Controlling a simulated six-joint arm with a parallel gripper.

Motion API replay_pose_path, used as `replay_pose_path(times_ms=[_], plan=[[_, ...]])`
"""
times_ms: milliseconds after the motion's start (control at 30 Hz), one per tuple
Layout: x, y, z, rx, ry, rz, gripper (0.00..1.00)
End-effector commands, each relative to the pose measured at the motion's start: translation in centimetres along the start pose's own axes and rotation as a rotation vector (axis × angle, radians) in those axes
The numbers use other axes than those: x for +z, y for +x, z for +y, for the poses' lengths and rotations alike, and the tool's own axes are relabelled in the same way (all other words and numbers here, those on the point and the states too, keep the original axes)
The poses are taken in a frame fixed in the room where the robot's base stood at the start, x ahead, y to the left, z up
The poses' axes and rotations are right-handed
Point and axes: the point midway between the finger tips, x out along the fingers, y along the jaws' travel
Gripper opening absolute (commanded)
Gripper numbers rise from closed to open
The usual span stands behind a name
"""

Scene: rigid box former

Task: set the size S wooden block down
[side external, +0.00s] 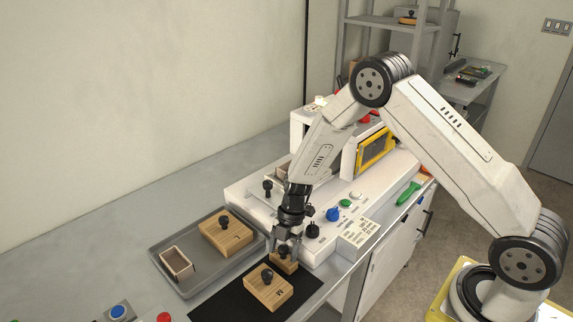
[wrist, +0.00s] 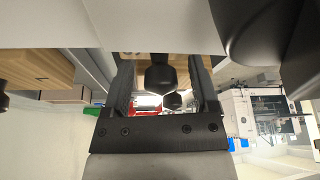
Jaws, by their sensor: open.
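The size S wooden block (side external: 284,267) is a small light-wood block with a black knob. It appears to rest on the black mat (side external: 226,300), close behind the larger block marked M (side external: 264,291). My gripper (side external: 286,248) points down right over the small block, its fingers on either side of the knob. In the wrist view the black knob (wrist: 160,76) stands between my open fingers, with gaps on both sides, and wood (wrist: 170,64) shows behind it. The fingers partly hide the small block in the side view, and its size mark is not readable.
A grey tray (side external: 190,290) left of the mat holds a large wooden block (side external: 226,238) and a small open box (side external: 176,262). The white machine (side external: 325,238) with knobs and buttons stands close behind my gripper. Red and blue buttons are at the front left.

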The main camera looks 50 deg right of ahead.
Motion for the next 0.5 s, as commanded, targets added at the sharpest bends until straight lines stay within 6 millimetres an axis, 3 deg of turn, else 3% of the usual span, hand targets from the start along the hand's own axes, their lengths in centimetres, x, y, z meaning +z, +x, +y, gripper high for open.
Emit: replay_pose_path(times_ms=[267,500], plan=[[-0.1,-1.7,0.1,0.003,0.0,0.0,0.76],[0.0,-5.1,0.1,0.005,-0.001,-0.001,0.76]])
